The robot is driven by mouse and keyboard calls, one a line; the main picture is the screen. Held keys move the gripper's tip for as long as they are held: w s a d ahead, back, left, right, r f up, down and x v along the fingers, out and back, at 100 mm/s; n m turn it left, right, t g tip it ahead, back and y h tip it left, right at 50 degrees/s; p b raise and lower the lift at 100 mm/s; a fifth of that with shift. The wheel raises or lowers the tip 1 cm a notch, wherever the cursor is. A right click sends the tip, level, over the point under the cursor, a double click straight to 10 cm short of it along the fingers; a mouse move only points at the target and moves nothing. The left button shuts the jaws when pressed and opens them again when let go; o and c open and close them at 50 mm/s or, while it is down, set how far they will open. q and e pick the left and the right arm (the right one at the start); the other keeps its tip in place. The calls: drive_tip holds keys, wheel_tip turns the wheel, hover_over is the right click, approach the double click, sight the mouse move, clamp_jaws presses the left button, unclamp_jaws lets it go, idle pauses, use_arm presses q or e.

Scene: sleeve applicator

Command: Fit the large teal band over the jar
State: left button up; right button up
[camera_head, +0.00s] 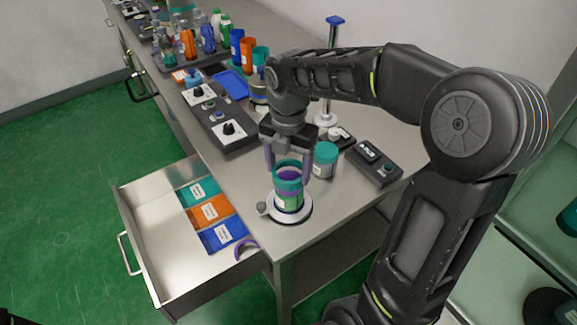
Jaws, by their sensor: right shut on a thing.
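My right gripper (288,178) points down at the front of the bench and is shut on the large teal band (287,166). The band is at the top of the jar (288,203), with purple showing inside and below it. The jar is upright, with green and a pale label low on its side, on a round white holder (299,216) with a grey knob. The fingers and band cover much of the jar, and I cannot tell how far down the band sits. My left gripper is not in view.
A teal-lidded jar (325,160) stands close right of the gripper. A black control box (373,161) and a blue-topped post (332,70) are behind. An open drawer (165,240) with teal, orange and blue sections juts out left. Bottles and cups crowd the back.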

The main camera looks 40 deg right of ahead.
sight(286, 201)
drive_tip(key=shift+f, duration=0.1)
drive_tip(key=shift+f+b, duration=0.95)
drive_tip(key=shift+f, duration=0.35)
drive_tip(key=o, duration=1.5)
